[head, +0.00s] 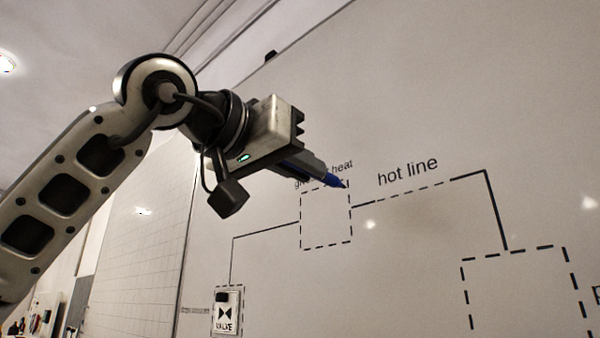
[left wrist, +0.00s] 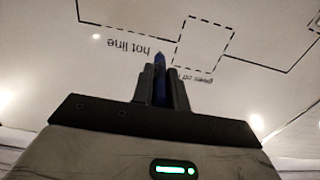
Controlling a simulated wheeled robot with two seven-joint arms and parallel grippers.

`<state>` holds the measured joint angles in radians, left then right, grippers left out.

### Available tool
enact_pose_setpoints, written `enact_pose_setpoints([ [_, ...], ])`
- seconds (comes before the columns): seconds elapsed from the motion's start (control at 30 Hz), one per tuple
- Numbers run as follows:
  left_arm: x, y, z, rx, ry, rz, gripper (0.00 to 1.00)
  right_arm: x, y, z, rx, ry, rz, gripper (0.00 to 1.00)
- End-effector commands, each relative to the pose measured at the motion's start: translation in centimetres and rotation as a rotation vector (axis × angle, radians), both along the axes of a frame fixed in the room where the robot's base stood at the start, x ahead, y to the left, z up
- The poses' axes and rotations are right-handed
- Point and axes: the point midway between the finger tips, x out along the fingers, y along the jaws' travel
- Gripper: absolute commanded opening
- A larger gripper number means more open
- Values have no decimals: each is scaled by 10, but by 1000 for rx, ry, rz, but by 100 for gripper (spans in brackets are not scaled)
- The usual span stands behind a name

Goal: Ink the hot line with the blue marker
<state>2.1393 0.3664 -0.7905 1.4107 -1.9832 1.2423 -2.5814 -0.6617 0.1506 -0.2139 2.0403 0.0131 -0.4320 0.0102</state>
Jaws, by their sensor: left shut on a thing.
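My left gripper (head: 312,162) is shut on the blue marker (head: 333,180), which points tip first at the whiteboard. In the left wrist view the marker (left wrist: 160,75) stands between the two fingers (left wrist: 160,88). The hot line (head: 428,187) runs from the dashed box to a corner at the upper right. It shows solid at its left start and at its right end, and dashed between. The marker tip is near the top right of the dashed box, left of the "hot line" label (head: 408,173). I cannot tell whether it touches the board. My right gripper is not in view.
The whiteboard (head: 420,90) fills most of the view. A dashed box (head: 326,248) sits below the marker, a larger one (head: 513,254) at the lower right. A valve card (head: 227,310) is at the lower left. The upper board is bare.

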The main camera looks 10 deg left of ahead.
Motion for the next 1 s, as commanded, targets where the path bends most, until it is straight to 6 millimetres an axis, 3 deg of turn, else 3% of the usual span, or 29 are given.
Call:
enact_pose_setpoints([
  [0.6, 43, -32, 1, -1, 1, -1, 0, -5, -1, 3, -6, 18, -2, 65],
  [1.0, 48, -35, 0, -1, 1, 1, 0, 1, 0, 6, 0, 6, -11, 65],
])
